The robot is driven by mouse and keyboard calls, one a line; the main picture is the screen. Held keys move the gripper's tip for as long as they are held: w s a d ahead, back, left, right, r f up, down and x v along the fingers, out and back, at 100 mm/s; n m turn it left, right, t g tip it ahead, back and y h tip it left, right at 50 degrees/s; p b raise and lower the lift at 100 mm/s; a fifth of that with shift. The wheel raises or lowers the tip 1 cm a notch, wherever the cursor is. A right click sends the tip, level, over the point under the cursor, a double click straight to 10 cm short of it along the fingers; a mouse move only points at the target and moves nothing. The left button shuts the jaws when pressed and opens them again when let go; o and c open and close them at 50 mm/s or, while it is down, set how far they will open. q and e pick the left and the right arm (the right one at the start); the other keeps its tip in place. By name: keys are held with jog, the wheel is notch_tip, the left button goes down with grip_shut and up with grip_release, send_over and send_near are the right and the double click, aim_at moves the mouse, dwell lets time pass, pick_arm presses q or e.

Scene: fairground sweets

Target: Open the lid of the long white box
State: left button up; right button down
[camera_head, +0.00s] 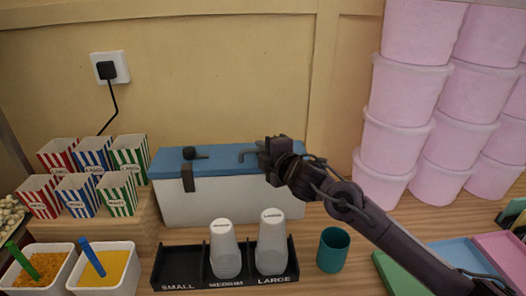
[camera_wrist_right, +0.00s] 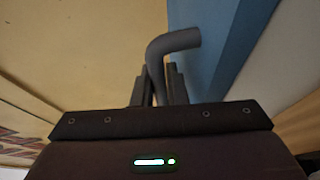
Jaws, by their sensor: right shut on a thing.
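The long white box (camera_head: 212,204) stands against the back wall, with its blue lid (camera_head: 222,162) lying flat on top. The lid also shows in the right wrist view (camera_wrist_right: 222,45). A grey bent handle (camera_head: 248,152) shows at the lid's right part; it is larger in the wrist view (camera_wrist_right: 176,41). My right gripper (camera_head: 264,153) is shut on this handle, whose bend sticks out past the fingers (camera_wrist_right: 157,86). A dark latch (camera_head: 187,179) hangs on the box front, and a small black knob (camera_head: 190,153) is on the lid. My left gripper is out of view.
A black cup holder (camera_head: 182,283) with white cups stands in front of the box. A teal cup (camera_head: 333,250) stands right of it. Striped popcorn boxes (camera_head: 77,195) are on the left, sauce tubs (camera_head: 104,277) in front of them. Pink buckets (camera_head: 399,95) are stacked at right.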

jog(key=shift+w+r+p, duration=0.25)
jog(key=shift+r+p, duration=0.05)
jog(key=shift+r, duration=0.25)
jog(key=shift+w+r+p, duration=0.2)
jog(key=shift+r+p, duration=0.1)
jog(key=shift+r, duration=0.2)
jog(key=w+r+m+g+p, duration=0.1)
jog(key=w+r+g+p, duration=0.2)
jog(key=p, duration=0.7)
jog(key=shift+h, duration=0.4)
jog(key=shift+w+g+p, duration=0.25)
jog(key=shift+g+p, duration=0.15)
jog(key=shift+p, duration=0.6)
jog(key=shift+f, duration=0.1)
jog(key=c, duration=1.7)
grip_release()
